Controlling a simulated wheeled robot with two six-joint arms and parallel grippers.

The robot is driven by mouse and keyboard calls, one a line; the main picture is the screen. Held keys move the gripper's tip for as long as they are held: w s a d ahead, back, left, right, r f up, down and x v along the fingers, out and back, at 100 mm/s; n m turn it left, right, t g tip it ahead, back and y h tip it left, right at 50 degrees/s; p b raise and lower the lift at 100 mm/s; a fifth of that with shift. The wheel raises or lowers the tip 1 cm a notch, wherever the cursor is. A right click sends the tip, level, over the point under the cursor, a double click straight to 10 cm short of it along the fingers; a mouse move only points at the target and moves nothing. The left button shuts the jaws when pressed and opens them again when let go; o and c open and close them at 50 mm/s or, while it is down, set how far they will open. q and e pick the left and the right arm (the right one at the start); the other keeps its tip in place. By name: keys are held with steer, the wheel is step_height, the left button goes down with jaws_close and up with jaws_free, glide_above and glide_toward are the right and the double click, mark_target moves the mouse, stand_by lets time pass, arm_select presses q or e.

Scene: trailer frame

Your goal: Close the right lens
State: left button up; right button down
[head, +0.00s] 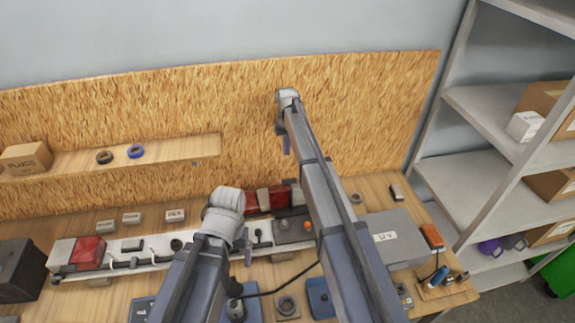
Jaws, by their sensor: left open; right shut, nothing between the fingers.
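The right lamp shows as red lens pieces (250,204) at the back of the bench, right of my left wrist and left of my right forearm. These arms partly hide it, and I cannot tell whether its lens is seated or open. A second red lens (87,251) sits on the left lamp at the left end of the white bar. My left gripper (248,252) points down near the bar, mostly hidden behind my wrist; it is open. My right gripper (287,146) hangs down in front of the wooden back panel, above the right lamp, shut and empty.
The white trailer bar (150,250) with black wiring runs along the bench. A grey 12V box (393,240) stands right of my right arm. Blue fixtures (320,298) lie at the front. A shelf (110,158) with a box and tape rolls hangs at the left.

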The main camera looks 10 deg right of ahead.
arm_select(q)
step_height(320, 180, down, 10)
steer(key=b, duration=1)
steer(key=shift+s+f, duration=0.1)
steer(key=shift+f, duration=0.05)
arm_select(e)
step_height(320, 180, down, 10)
arm_select(q)
steer(key=shift+r+p, duration=0.65)
steer(key=shift+r, duration=0.15)
steer(key=shift+s, duration=0.1)
arm_select(e)
steer(key=s, duration=0.2)
steer(key=s+r, duration=0.1)
steer(key=s, duration=0.1)
steer(key=shift+r, duration=0.2)
steer(key=shift+s, duration=0.1)
